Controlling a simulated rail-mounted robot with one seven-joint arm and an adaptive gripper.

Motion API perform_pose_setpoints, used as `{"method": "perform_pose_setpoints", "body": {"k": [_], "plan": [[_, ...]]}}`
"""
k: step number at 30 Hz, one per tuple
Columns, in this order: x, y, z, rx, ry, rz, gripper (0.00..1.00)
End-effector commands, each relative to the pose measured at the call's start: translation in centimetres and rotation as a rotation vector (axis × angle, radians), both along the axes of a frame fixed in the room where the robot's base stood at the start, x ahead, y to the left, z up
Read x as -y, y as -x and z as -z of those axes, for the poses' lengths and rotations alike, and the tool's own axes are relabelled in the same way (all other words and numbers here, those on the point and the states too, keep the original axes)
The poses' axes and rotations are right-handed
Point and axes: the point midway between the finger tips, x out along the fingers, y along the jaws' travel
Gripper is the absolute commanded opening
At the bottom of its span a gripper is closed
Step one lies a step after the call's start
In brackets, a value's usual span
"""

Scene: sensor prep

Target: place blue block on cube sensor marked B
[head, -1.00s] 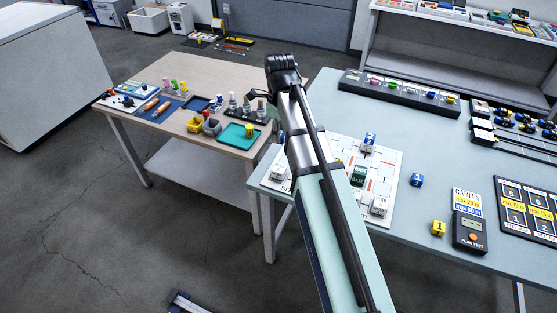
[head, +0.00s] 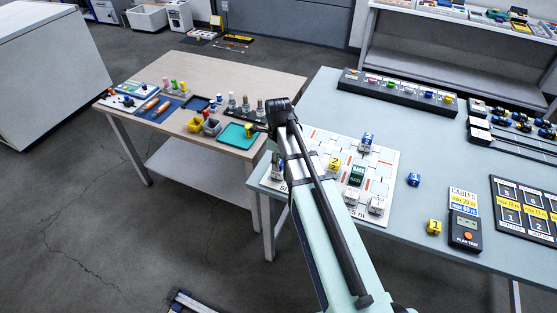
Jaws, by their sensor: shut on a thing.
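My arm rises across the middle of the head view and bends at a dark joint; my gripper is hidden behind it, and so is anything it holds. Another blue block (head: 414,180) lies on the table right of the board. A white cube sensor (head: 376,205) at the front right of the board has a bare top. I cannot read which sensor is B.
A yellow block (head: 335,163) and a green block (head: 357,170) are on the board. Another yellow block (head: 434,227) and a dark tester (head: 465,231) lie on the blue-grey table (head: 400,105). A rack (head: 397,88) lines its back. A wooden table (head: 215,72) stands left.

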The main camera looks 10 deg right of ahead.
Motion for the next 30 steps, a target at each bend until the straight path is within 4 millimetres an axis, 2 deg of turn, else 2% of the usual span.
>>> {"method": "perform_pose_setpoints", "body": {"k": [12, 13, 15, 25, 30], "plan": [[0.0, 0.01, 0.63, 0.0, 0.0, 0.0, 0.12], [0.0, 0.01, 0.65, 0.0, 0.0, 0.0, 0.42], [0.0, 0.0, 0.58, 0.0, 0.0, 0.0, 0.64], [0.0, 0.0, 0.48, 0.0, 0.0, 0.0, 0.64], [0.0, -0.06, -0.34, 0.002, 0.0, 0.0, 0.64]]}}
